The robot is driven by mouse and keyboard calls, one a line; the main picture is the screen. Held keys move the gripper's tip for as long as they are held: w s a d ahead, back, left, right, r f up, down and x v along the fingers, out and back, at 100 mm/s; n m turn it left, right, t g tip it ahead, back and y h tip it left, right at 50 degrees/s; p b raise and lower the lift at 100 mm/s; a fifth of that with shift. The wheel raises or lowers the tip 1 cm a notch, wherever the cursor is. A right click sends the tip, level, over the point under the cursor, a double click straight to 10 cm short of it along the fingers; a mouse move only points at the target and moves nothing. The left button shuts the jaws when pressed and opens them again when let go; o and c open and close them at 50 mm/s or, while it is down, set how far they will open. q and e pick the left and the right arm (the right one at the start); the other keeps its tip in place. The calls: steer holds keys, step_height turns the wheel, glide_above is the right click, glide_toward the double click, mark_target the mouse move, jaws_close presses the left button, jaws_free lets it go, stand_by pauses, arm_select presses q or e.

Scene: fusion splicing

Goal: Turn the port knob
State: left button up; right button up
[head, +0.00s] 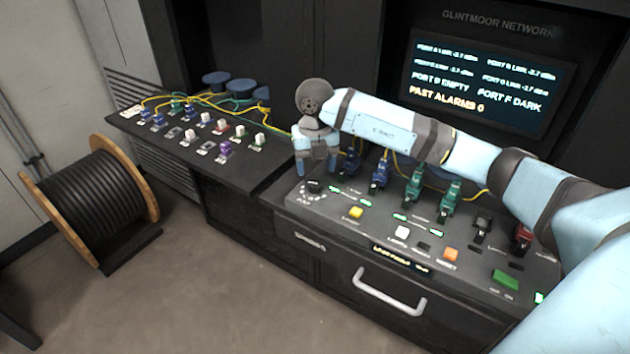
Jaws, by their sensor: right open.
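The port knob (314,186) is a small dark knob near the left end of the sloped console panel (375,232), with pale marks around it. My right gripper (317,171) points down just above and behind the knob in this view. Its blue fingers are apart, with nothing seen between them. I cannot tell whether the fingertips touch the knob. My right arm reaches in from the right across the panel. My left gripper is not in view.
Blue connectors (379,172) and green connectors (414,184) stand on the panel to the right of my gripper. A screen (480,82) is behind. A yellow button (356,212) and a drawer handle (388,294) are in front. A cable spool (95,205) stands on the floor at left.

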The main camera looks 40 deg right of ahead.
mark_target(315, 184)
steer(key=shift+f, duration=2.75)
steer(key=c, duration=0.9)
